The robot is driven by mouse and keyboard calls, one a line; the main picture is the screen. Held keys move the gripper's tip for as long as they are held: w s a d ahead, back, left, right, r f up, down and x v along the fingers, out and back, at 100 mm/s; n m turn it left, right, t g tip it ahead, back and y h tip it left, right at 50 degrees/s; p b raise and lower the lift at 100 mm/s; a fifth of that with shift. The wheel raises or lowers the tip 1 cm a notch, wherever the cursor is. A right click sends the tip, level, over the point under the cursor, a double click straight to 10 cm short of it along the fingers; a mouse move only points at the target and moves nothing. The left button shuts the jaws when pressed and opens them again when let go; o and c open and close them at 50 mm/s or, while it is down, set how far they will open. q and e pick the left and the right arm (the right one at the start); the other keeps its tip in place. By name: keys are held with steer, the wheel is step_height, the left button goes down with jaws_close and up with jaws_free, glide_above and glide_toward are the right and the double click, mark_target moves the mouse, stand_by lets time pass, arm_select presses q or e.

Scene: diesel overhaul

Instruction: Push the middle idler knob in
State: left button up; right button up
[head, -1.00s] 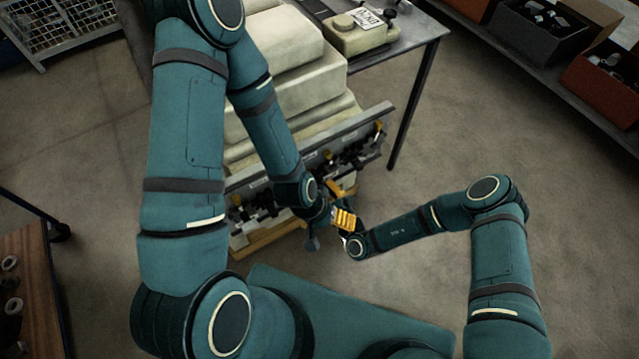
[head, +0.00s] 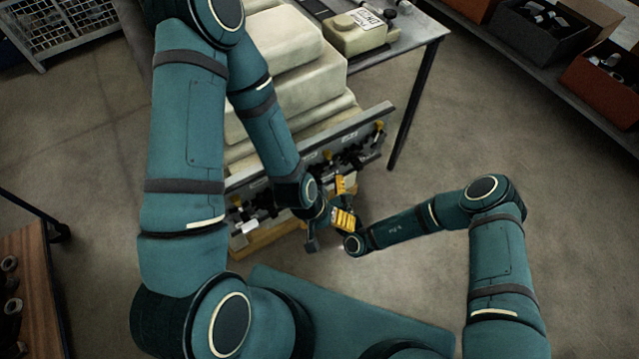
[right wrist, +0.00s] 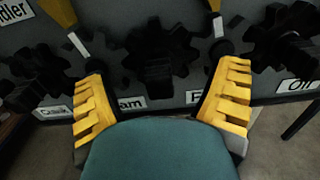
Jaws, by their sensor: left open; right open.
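The engine front (head: 285,180) carries dark gears and yellow-handled knobs. In the right wrist view, a yellow knob (right wrist: 60,12) with a pale stem stands at the upper left, near an "Idler" label, and another knob (right wrist: 215,6) stands at the upper right. I cannot tell which is the middle idler knob. My right gripper (right wrist: 159,62) is open, its yellow toothed fingers wide apart before the gear face, with nothing between them. My left gripper (head: 342,219) is open close in front of the engine. It overlaps the right wrist in the head view; its fingertips are unclear.
A table (head: 420,40) with a pale boxy part stands behind the engine. Bins (head: 540,28) line a shelf at upper right. A wire cage (head: 65,25) is at upper left and a wooden bench (head: 35,285) at lower left. The floor right of the engine is clear.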

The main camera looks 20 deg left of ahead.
steer(key=p+v, duration=0.3)
steer(key=v, duration=0.4)
stand_by(0.5)
